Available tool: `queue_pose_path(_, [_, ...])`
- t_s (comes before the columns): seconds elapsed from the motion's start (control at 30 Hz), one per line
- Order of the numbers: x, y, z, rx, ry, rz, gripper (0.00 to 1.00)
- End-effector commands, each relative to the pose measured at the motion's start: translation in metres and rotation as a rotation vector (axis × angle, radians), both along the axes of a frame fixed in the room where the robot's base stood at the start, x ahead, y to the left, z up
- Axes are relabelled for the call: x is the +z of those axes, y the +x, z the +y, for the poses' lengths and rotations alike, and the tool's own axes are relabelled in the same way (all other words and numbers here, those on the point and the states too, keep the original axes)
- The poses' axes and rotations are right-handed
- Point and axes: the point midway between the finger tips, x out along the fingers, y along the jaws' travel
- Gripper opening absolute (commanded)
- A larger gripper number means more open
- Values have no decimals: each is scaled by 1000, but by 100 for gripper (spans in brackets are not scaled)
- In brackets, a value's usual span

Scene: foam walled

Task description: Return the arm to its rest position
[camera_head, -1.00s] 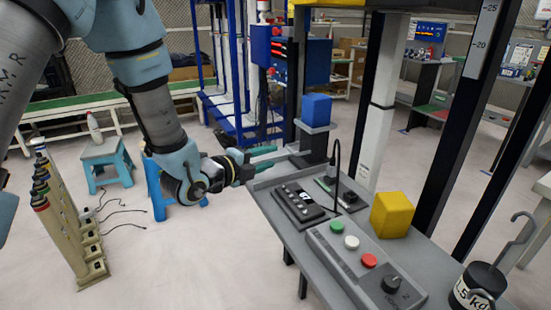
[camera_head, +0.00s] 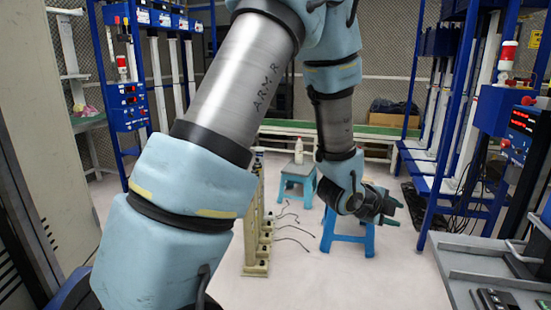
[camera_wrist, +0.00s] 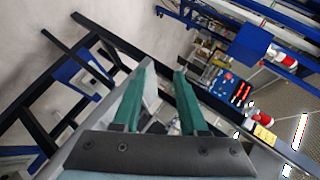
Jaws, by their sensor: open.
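My gripper (camera_head: 392,208) is at the end of my arm, right of the middle in the head view, in front of a blue stool (camera_head: 346,236). In the wrist view its two green fingers (camera_wrist: 158,98) stand apart with nothing between them. My arm reaches up from the lower left and bends down to the gripper.
A grey bench (camera_head: 482,262) stands at the right edge. A second blue stool (camera_head: 297,182) bears a white bottle (camera_head: 298,150). A beige rack (camera_head: 256,225) with loose cables stands on the floor. Blue frames (camera_head: 460,120) rise at the right.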

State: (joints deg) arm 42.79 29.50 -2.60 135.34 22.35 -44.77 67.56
Motion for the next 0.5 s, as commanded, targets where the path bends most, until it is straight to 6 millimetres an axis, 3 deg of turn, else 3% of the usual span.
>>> queue_pose_path(0.03, [8,22,33,129,20,77,42])
queue_pose_path(0.1, [11,44,79,318,45,203,42])
queue_pose_path(0.23, [17,64,173,703,52,446,42])
queue_pose_path(0.37, [27,54,266,1119,12,699,42])
queue_pose_path(0.4, [31,45,291,1250,-9,774,42])
queue_pose_path(0.5, [40,17,344,1546,-71,949,42])
